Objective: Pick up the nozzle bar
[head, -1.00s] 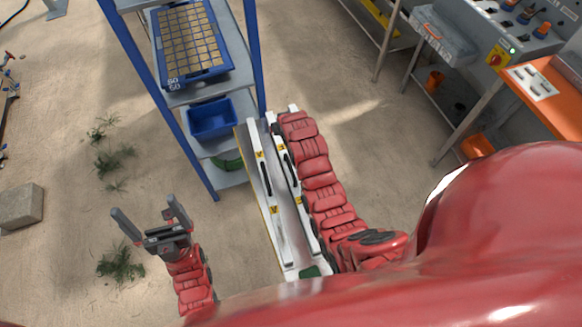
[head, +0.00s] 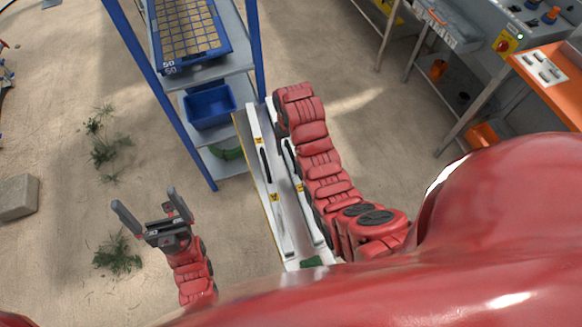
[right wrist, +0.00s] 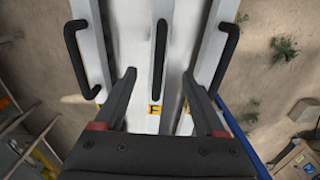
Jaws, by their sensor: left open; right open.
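White bars with black handles and yellow letter labels lie side by side on a long stand (head: 240,150). In the head view one bar (head: 268,185) is plain to see, and another (head: 311,218) is partly covered by my right arm. The right wrist view shows three handles; the middle bar (right wrist: 152,45), labelled F, has its handle (right wrist: 160,60) ahead of and between the fingers. My right gripper (right wrist: 159,76) is open and empty, and hidden in the head view. My left gripper (head: 147,200) is open and empty over the floor. I cannot tell which bar is the nozzle bar.
A blue-posted shelf rack (head: 254,50) stands beyond the bars, with a seed tray (head: 192,62) and a blue bin (head: 209,107). An orange-topped bench (head: 555,97) is at the right.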

